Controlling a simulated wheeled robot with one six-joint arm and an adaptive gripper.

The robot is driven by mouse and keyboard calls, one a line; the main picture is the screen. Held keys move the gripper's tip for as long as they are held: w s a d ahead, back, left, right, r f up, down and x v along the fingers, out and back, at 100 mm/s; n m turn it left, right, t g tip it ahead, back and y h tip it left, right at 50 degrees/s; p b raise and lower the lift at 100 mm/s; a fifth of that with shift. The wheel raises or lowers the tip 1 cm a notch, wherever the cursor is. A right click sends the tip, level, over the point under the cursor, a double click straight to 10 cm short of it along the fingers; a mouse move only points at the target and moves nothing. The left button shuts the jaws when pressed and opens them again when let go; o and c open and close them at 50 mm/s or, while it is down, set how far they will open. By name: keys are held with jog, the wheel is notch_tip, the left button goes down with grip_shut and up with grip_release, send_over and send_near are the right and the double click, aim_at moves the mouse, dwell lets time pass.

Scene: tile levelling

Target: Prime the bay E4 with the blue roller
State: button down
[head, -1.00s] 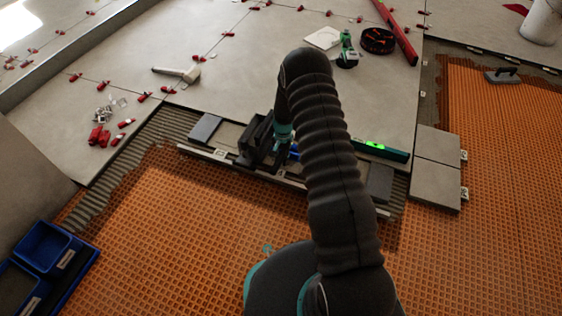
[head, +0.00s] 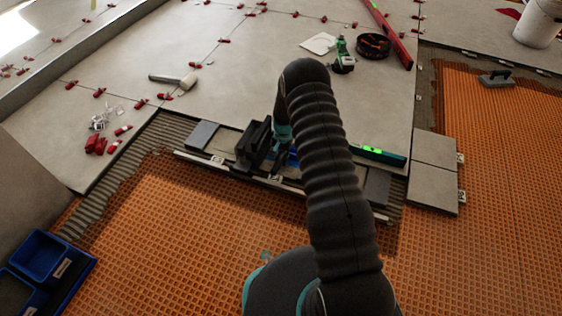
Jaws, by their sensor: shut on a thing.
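My gripper (head: 276,172) is low over the strip of floor between the large laid tiles and the orange mat, with a dark block-like part (head: 253,144) beside it. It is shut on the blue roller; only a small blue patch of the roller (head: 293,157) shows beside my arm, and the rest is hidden. The bays lie in this strip, between a grey block (head: 203,135) on the left and another (head: 377,186) on the right. A pale rail (head: 240,174) with small labels runs along its front. The labels are too small to read, so I cannot tell which bay is E4.
A green level (head: 380,155) lies at the strip's right, near two small grey tiles (head: 434,166). A mallet (head: 175,79), red clips (head: 96,145) and a green tool (head: 342,58) lie on the laid tiles. Blue bins (head: 52,262) stand lower left. The orange mat (head: 170,235) is open.

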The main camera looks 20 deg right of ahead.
aim_at(276, 165)
dwell(0.3)
jog(key=shift+s+a+p, duration=0.45)
jog(key=shift+s+a, duration=0.4)
jog(key=shift+s, duration=0.25)
jog(key=shift+s, duration=0.1)
jog(key=shift+s+a+r+p, duration=0.1)
jog(key=shift+s+a+p, duration=0.35)
jog(key=shift+s+a, duration=0.45)
jog(key=shift+s+d, duration=0.1)
jog(key=shift+s, duration=0.15)
jog(key=shift+s+a, duration=0.85)
jog(key=shift+s, duration=0.2)
jog(key=shift+f, duration=0.2)
jog(key=shift+w, duration=0.1)
